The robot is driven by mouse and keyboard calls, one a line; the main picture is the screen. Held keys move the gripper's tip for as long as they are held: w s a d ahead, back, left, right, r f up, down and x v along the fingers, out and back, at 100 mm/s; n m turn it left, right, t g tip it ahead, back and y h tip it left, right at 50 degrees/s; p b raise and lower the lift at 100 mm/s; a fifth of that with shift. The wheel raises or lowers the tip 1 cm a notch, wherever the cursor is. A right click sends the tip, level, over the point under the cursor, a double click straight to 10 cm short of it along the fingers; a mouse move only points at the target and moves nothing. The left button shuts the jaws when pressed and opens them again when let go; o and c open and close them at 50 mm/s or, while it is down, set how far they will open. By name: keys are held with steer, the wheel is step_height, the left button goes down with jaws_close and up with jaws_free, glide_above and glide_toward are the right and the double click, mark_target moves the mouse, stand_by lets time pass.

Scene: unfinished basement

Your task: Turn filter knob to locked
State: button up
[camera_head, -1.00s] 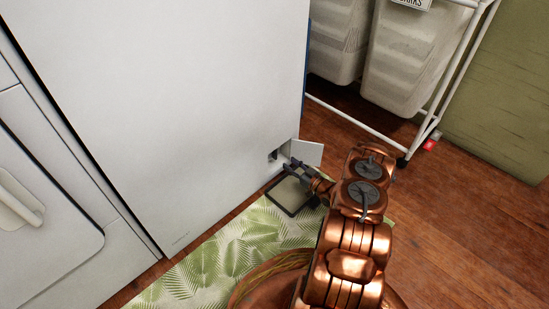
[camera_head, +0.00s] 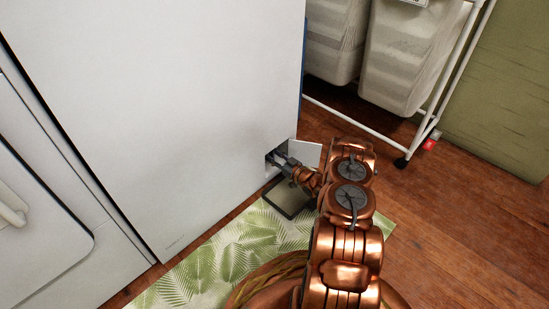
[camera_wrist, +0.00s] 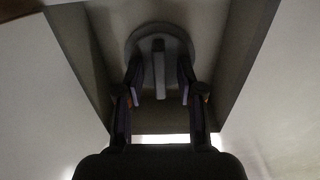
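The filter knob (camera_wrist: 158,66) is a round grey disc with a raised upright bar, at the back of a recess low on the white machine (camera_head: 170,110). My gripper (camera_wrist: 160,92) is inside the recess in the wrist view. Its two fingers are open, one on each side of the bar, with a gap showing on both sides. In the head view my gripper (camera_head: 281,160) reaches into the recess, and the knob is hidden there. The small hatch door (camera_head: 308,153) stands open to the right of the recess.
A shallow dark-rimmed tray (camera_head: 288,198) lies on the floor below the recess. A leaf-patterned mat (camera_head: 225,262) lies in front of the machine. A white wheeled rack (camera_head: 440,90) with hanging bins (camera_head: 405,60) stands behind at the right. Bare wood floor (camera_head: 470,220) is free at the right.

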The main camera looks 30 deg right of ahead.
steer(key=shift+c, duration=0.4)
jaws_close()
